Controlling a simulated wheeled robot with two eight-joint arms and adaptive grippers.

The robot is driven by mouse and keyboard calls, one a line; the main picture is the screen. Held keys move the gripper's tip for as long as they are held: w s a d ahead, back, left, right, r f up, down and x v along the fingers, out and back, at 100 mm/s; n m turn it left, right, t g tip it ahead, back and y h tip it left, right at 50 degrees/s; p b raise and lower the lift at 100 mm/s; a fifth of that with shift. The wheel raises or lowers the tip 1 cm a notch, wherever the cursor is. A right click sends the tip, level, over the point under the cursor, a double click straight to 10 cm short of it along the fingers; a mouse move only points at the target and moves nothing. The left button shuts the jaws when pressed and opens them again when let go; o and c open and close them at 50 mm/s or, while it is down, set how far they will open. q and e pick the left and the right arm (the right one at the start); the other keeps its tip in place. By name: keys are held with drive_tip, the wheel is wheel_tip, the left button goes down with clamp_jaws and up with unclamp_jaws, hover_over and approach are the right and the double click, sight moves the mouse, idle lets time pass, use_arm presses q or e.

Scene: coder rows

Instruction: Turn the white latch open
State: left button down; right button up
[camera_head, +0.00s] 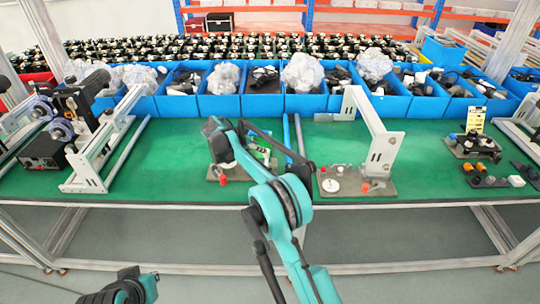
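A white round part (331,185) lies on a grey fixture plate (382,191) right of centre on the green table. A red knob (365,187) sits beside it. I cannot tell whether this white part is the latch. A second plate with a red knob (223,181) stands left of centre, partly hidden by my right arm. My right arm rises from the bottom centre and bends left above that second plate. My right gripper (222,166) is low over it; its fingertips and any contact are unclear. Only a teal and black piece of my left arm shows at the bottom left.
A white upright bracket (372,135) stands behind the right plate. A frame with black devices (85,125) is at the left. Blue bins (222,104) line the table's back. Small parts (482,165) lie at the right. Green surface is clear left of my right arm.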

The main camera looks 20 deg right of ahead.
sight(267, 157)
drive_tip(key=b+x, duration=0.2)
drive_tip(key=x, duration=0.5)
drive_tip(key=shift+w+d+f, duration=0.15)
drive_tip(key=shift+d+f, duration=0.05)
drive_tip(key=shift+f, duration=0.05)
clamp_jaws()
